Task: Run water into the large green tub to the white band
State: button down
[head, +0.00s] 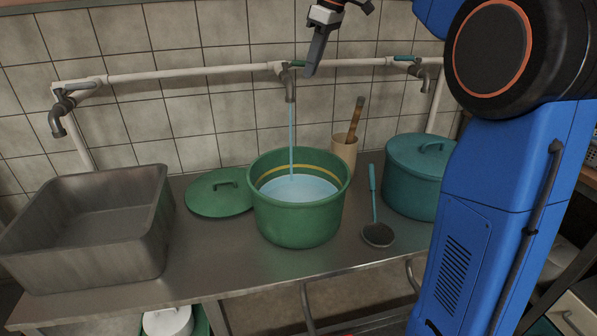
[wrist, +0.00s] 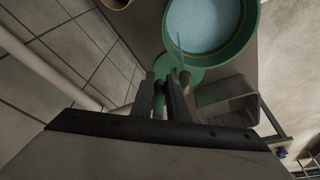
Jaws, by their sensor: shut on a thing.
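The large green tub (head: 298,222) stands on the steel table under the middle tap (head: 290,88). A thin stream of water (head: 292,135) falls from the spout into it. The water surface (head: 298,189) lies a little below the pale yellowish-white band (head: 306,167) on the inner wall. In the wrist view the tub (wrist: 248,42) is at the top. My gripper (head: 310,72) is at the middle tap, just right of its green lever (head: 297,63), and is shut on the lever. The fingers also show in the wrist view (wrist: 168,82), where the lever between them is hard to make out.
A grey metal basin (head: 150,245) stands at the left. A green lid (head: 215,197) lies beside the tub. At the right are a ladle (head: 373,205), a beige holder (head: 343,150) and a lidded teal pot (head: 408,180). A pipe (head: 185,73) with further taps runs along the wall.

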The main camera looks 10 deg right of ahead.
jog(key=shift+d, duration=0.1)
jog(key=shift+w+d+n+g+y, duration=0.15)
jog(key=shift+w+d+n+g, duration=0.15)
jog(key=shift+w+n, duration=0.7)
jog(key=shift+w+d+n+g+y, duration=0.25)
jog(key=shift+w+n, duration=0.25)
jog(key=shift+n, duration=0.9)
jog(key=shift+w+n+g, duration=0.35)
jog(key=shift+w+n, duration=0.35)
jog(key=shift+n, duration=0.4)
jog(key=c, duration=2.5)
grip_release()
jog(key=shift+c, duration=0.2)
jog(key=o, duration=0.9)
jog(key=shift+w, duration=0.1)
